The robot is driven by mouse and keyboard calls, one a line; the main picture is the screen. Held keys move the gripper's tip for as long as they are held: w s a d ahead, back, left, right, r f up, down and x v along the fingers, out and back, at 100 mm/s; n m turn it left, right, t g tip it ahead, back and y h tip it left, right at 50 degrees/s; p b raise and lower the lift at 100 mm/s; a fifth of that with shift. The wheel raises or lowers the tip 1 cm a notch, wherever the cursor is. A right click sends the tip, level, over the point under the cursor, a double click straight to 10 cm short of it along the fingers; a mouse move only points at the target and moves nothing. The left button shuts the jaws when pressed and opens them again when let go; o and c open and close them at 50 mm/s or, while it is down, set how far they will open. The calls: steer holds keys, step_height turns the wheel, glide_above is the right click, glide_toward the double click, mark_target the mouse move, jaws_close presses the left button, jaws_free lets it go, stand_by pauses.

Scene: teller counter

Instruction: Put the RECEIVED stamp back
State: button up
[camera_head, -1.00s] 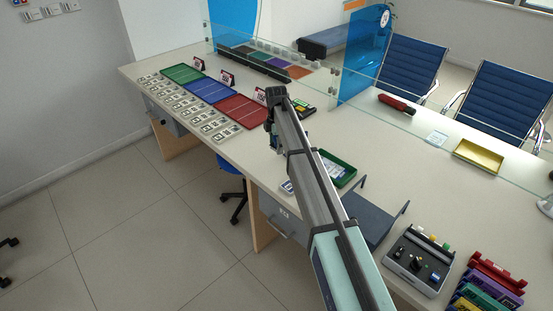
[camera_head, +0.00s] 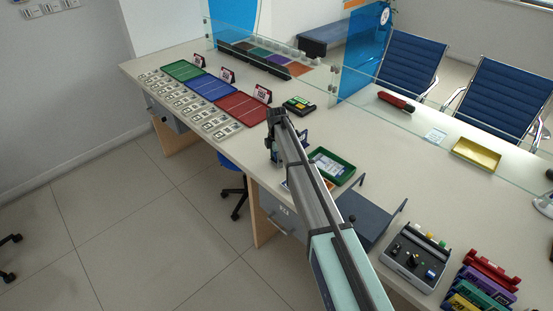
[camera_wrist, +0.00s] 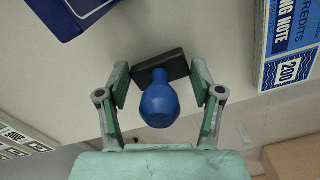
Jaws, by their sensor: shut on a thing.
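A stamp with a rounded blue handle (camera_wrist: 160,103) and a flat black base (camera_wrist: 158,69) is between my gripper's fingers (camera_wrist: 160,95) in the wrist view. My gripper is shut on it; its wording cannot be read. In the head view my gripper (camera_head: 275,155) is over the counter's front edge area, left of the green tray (camera_head: 348,172). The held stamp is mostly hidden there by my arm. A grey stand (camera_head: 408,272) with several small dark and coloured pieces is at the right; whether it is the stamp's holder, I cannot tell.
A dark blue stand (camera_head: 362,222) lies between the tray and the grey stand. Coloured racks (camera_head: 490,280) are far right. Red, blue and green mats (camera_head: 240,108) and cards lie left. A glass screen (camera_head: 300,72) runs along the back. A printed note block (camera_wrist: 285,50) is near my gripper.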

steer(key=shift+f, duration=0.2)
steer(key=o, duration=0.9)
steer(key=shift+r, duration=0.1)
step_height(320, 180, up, 12)
steer(key=b, duration=0.4)
steer(key=shift+r, duration=0.15)
